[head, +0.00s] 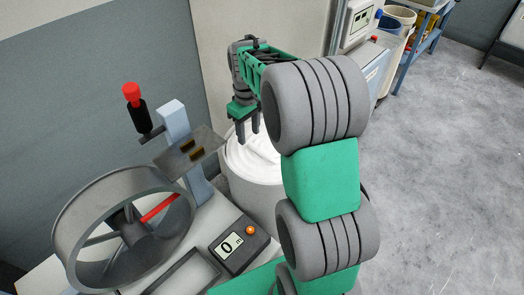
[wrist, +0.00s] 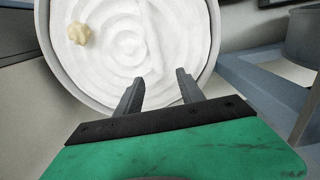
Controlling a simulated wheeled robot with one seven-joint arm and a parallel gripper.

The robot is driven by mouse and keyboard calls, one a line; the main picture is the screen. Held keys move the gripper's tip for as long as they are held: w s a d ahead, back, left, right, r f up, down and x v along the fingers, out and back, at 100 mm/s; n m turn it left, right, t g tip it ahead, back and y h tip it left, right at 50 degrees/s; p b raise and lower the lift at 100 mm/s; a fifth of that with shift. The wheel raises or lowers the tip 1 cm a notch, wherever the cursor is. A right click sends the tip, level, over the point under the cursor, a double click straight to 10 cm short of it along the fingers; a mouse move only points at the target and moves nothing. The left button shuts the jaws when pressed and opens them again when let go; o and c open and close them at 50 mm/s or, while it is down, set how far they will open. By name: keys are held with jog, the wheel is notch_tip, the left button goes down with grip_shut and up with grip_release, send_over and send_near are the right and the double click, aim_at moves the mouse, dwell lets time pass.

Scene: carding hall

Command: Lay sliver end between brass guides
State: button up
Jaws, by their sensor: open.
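The white sliver lies coiled in a round grey can (head: 258,195), which stands beside the machine bench. In the wrist view the coils (wrist: 135,45) fill the can, and a cream-coloured tuft (wrist: 79,34), which looks like the sliver end, sits near the left wall. My gripper (head: 249,136) points down over the can; its fingers (wrist: 158,88) are open and empty, to the right of and apart from the tuft. Two small brass guides (head: 192,150) stand on a dark plate on a blue-grey post, left of my gripper. The tuft is not visible in the head view.
A counter box (head: 240,246) reads 0. A red-topped lever (head: 133,95) rises behind the guides. Shelves and buckets (head: 400,15) stand at the back; the floor at right is clear.

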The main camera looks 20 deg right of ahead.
notch_tip(320, 180, down, 3)
jog(key=shift+f, duration=0.2)
grip_shut()
dwell(0.4)
